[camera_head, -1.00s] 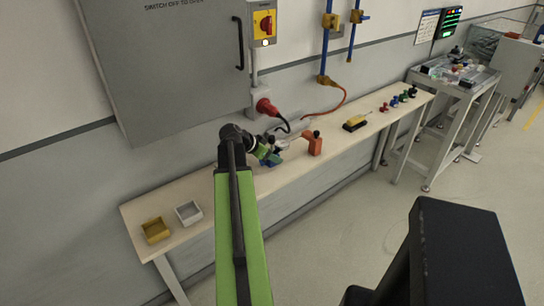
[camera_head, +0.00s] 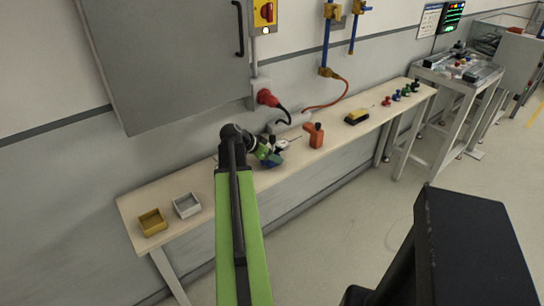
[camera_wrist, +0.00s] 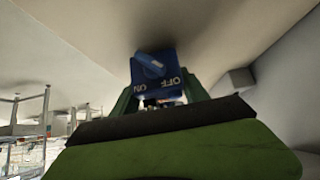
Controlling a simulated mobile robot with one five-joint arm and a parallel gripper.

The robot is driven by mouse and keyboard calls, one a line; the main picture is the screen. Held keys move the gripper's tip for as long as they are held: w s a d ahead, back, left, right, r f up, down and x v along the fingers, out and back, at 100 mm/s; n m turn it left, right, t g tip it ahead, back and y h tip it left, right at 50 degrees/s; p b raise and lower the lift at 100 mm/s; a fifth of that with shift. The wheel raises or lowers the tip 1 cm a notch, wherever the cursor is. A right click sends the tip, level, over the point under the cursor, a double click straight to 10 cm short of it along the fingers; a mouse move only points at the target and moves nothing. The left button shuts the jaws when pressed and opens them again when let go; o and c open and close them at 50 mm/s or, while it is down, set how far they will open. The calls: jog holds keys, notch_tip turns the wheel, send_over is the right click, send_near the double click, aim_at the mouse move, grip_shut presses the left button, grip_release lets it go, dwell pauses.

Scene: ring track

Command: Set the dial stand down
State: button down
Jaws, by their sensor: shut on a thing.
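The dial stand (camera_wrist: 157,80) is a blue block with a blue knob and ON and OFF lettering, upside down in the wrist view. My gripper (camera_wrist: 160,92) is shut on it, with a green finger on each side. In the head view the blue stand (camera_head: 272,160) shows small at the end of my arm, over the wooden bench (camera_head: 195,180). My gripper (camera_head: 264,151) partly hides it there. I cannot tell whether its base touches the bench top.
An orange object (camera_head: 316,136) stands just right of the stand. Farther right are a yellow-black object (camera_head: 356,117) and several small coloured pieces (camera_head: 406,93). A yellow tray (camera_head: 152,223) and a grey tray (camera_head: 187,206) sit at left. The wall is behind.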

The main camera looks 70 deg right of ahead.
jog(key=shift+f+b, duration=0.4)
jog(key=shift+f, duration=0.05)
jog(key=shift+c, duration=2.4)
grip_release()
jog(key=shift+r, duration=0.1)
jog(key=shift+a, duration=0.1)
jog(key=p+v, duration=0.8)
jog(key=v, duration=0.4)
jog(key=shift+p, duration=0.3)
